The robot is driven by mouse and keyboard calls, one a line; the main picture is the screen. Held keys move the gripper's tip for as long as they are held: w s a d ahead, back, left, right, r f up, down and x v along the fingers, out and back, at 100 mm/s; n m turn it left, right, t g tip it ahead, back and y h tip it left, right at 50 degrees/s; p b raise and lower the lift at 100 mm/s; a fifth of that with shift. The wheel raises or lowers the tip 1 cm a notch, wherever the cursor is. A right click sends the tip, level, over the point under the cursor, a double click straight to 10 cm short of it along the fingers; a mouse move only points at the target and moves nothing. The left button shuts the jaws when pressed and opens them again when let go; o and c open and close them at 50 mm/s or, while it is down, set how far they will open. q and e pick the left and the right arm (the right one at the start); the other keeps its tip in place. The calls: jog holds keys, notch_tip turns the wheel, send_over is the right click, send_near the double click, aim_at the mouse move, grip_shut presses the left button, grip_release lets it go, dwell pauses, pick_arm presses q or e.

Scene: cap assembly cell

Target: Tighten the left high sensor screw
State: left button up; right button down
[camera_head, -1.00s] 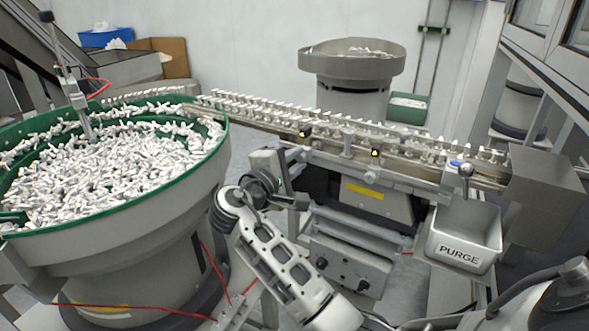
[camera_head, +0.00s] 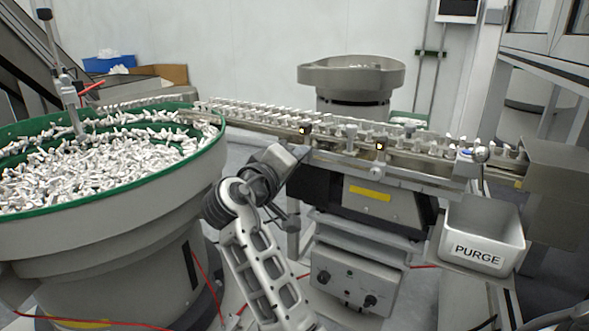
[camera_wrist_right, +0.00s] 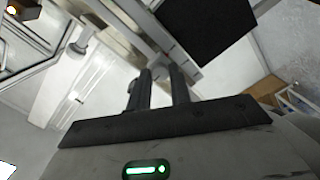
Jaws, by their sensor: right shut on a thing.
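A similar lit sensor (camera_head: 381,146) sits further right. My right gripper (camera_head: 303,152) is just below and left of the left sensor, its tips against the rail's front side. In the right wrist view my right gripper (camera_wrist_right: 160,74) has its two dark fingers close together, with a narrow gap. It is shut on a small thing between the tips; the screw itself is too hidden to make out. My left gripper is out of view.
A green-rimmed bowl (camera_head: 205,150) full of white parts stands close on the left. A PURGE bin (camera_head: 480,225) hangs at the right below the rail. A control box (camera_head: 345,285) is under the rail. A second bowl (camera_head: 350,76) stands behind.

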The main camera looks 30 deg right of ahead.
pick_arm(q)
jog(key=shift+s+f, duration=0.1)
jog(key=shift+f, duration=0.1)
pick_arm(e)
jog(key=shift+f, duration=0.2)
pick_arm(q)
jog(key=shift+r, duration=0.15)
pick_arm(e)
jog(key=shift+m, duration=0.3)
jog(key=c, duration=1.3)
grip_release()
jog(key=shift+a, duration=0.1)
jog(key=shift+r, duration=0.15)
